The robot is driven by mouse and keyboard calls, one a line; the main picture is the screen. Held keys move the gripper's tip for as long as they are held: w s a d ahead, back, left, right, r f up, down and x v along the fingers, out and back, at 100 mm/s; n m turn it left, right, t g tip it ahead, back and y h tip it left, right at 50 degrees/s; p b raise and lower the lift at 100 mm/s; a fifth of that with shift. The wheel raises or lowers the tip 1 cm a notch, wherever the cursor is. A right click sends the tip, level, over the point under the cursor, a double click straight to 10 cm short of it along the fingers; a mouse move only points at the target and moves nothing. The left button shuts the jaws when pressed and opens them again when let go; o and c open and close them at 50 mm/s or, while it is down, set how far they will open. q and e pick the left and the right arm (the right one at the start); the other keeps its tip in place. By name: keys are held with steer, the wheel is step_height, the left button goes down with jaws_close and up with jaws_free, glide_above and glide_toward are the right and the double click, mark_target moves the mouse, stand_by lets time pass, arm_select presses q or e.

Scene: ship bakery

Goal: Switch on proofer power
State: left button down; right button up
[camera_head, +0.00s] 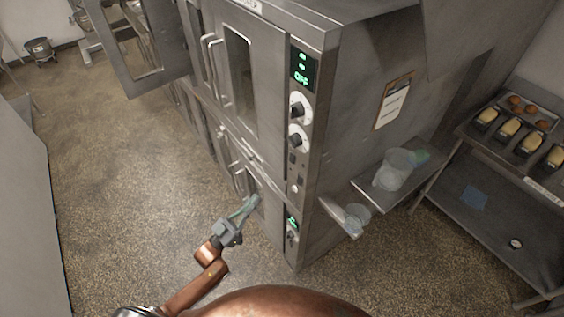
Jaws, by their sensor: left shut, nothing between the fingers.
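The proofer is a tall stainless steel cabinet (355,120) in the middle of the view, with windowed doors on its left face. Its upper control panel has a display (303,68) with green lights and the word OFF. Below it are two black knobs (297,110) and small dark switches (292,158); which one is the power switch I cannot tell. A lower panel (292,224) also has a small green display. My left gripper (250,203) is shut and empty, in front of the lower doors, below and left of the upper panel. My right gripper is not in view.
A door (135,50) stands open at the upper left. A side shelf (408,168) with a clear container (393,168) juts out right of the cabinet. A steel table (500,210) with loaves and buns stands at the right. The floor at left is clear.

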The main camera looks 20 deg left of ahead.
mark_target(291, 159)
arm_select(q)
step_height(291, 159, up, 7)
steer(key=s+d+m+h, duration=0.1)
steer(key=s+h, duration=0.1)
steer(key=h, duration=0.1)
steer(key=shift+r, duration=0.15)
steer(key=shift+d+p, duration=0.15)
steer(key=shift+p, duration=0.15)
steer(key=p+x, duration=0.1)
steer(key=x, duration=0.3)
steer(key=f+p+x, duration=0.1)
steer(key=x, duration=0.3)
steer(key=w+p+x, duration=0.1)
steer(key=p+x, duration=0.1)
steer(key=x, duration=0.2)
steer(key=shift+w+d+f, duration=0.15)
steer(key=shift+d+f, duration=0.1)
steer(key=shift+d, duration=0.2)
steer(key=shift+w+d+f, duration=0.1)
steer(key=shift+w+d, duration=0.15)
steer(key=shift+w, duration=0.05)
